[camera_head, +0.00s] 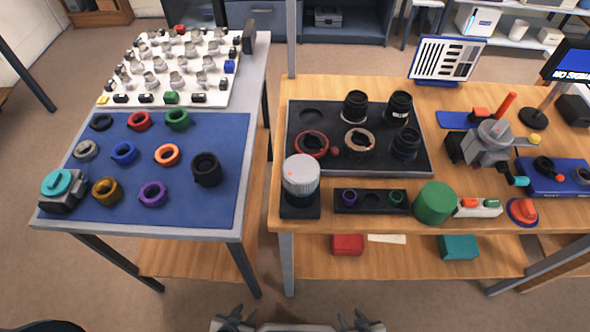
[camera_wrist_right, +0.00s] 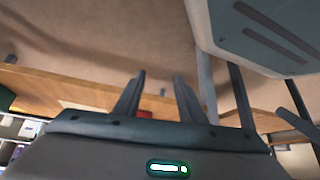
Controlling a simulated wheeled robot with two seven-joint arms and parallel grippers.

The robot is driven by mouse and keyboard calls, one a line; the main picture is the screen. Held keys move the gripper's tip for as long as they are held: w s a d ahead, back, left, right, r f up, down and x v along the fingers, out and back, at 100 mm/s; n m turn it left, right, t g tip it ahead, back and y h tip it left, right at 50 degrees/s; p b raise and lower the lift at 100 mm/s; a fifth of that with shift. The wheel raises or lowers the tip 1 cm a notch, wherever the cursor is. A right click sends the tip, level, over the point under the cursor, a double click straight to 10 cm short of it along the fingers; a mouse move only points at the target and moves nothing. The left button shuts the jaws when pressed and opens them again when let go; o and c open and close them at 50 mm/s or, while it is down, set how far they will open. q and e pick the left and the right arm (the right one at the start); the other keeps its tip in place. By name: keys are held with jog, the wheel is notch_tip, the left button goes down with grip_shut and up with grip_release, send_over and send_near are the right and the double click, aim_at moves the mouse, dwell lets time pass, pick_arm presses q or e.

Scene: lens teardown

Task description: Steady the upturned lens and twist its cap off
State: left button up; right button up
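A light grey, ridged cylinder with a small orange dot on top (camera_head: 300,172) stands upright on a black block (camera_head: 300,208) at the left front of the wooden table; it looks like the upturned lens, but I cannot tell its cap from its body. My left gripper (camera_head: 234,318) and my right gripper (camera_head: 361,320) are low at the bottom of the head view, short of the table and apart from the cylinder. Both look open and empty. In the right wrist view my right gripper's two fingers (camera_wrist_right: 160,90) stand apart with nothing between them.
A black tray (camera_head: 330,175) holds several dark lenses and rings. A dark holder (camera_head: 372,212) and a green cylinder (camera_head: 435,202) stand at the front edge, right of the cylinder. A side table with a blue mat (camera_head: 220,130) of coloured rings stands left, across a gap.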

jog(key=o, duration=0.9)
jog(key=shift+w+a+r+n, duration=0.2)
jog(key=shift+w+a+n, duration=0.1)
jog(key=shift+w+a, duration=0.1)
jog(key=n+t+h, duration=0.9)
jog(key=n+t, duration=0.1)
jog(key=n, duration=1.8)
send_near(293, 193)
jog(key=x, duration=0.5)
jog(key=shift+w+d, duration=0.15)
jog(key=shift+w, duration=0.25)
jog(key=shift+w, duration=0.2)
jog(key=x, duration=1.1)
jog(key=shift+w+d+f, duration=0.15)
jog(key=shift+w+d, duration=0.1)
jog(key=shift+d, duration=0.1)
